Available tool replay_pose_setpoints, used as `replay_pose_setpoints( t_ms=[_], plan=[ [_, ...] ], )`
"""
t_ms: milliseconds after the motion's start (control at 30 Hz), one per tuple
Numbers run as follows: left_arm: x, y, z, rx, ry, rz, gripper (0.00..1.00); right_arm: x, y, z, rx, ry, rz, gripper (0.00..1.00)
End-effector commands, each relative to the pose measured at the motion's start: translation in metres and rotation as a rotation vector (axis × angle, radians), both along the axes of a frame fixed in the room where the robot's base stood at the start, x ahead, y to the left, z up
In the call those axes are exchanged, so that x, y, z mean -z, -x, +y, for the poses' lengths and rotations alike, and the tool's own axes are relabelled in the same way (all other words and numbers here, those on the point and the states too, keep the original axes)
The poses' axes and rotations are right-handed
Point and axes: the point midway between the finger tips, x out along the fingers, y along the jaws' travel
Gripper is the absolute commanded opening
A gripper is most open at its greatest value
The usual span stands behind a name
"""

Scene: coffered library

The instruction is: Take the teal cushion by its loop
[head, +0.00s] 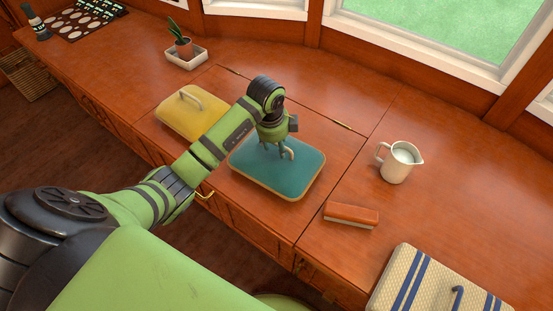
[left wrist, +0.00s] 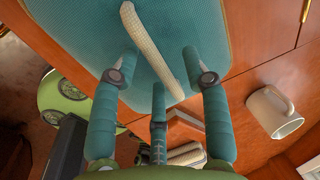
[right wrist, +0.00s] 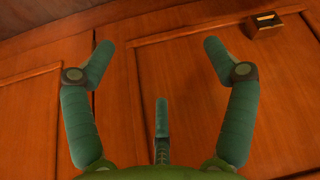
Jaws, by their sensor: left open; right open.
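The teal cushion (head: 290,174) lies flat on the wooden counter in the head view, with a tan edge. Its cream loop (left wrist: 150,50) stands up from its middle and runs slantwise across the left wrist view. My left gripper (head: 281,152) is over the cushion, pointing down, with its fingers beside the loop. In the left wrist view its fingers are spread, with the loop crossing the space between them. Whether they touch it I cannot tell. My right gripper (right wrist: 160,60) shows only in the right wrist view, open and empty, facing wooden cabinet doors.
A yellow cushion (head: 186,117) with a grey loop lies left of the teal one. A brush (head: 351,215), a white pitcher (head: 398,163) and a striped cushion (head: 418,276) are to the right. A potted plant (head: 184,48) in a tray stands farther back.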

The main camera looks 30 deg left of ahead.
Motion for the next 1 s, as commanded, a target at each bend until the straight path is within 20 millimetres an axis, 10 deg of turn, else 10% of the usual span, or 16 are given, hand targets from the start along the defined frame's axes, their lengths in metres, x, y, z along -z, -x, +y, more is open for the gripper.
replay_pose_setpoints(
  t_ms=[333, 467, 1000],
  plan=[
    [0.011, -0.002, 0.000, 0.001, 0.001, -0.001, 0.47, 0.000, -0.005, 0.000, -0.001, 0.000, -0.011, 0.85],
    [0.011, -0.002, 0.000, 0.001, 0.001, -0.001, 0.00, 0.000, -0.005, 0.000, -0.001, 0.000, -0.011, 0.85],
    [-0.006, -0.003, 0.001, 0.001, -0.001, -0.005, 0.00, -0.002, -0.004, 0.000, -0.001, 0.000, -0.008, 0.85]
  ],
)
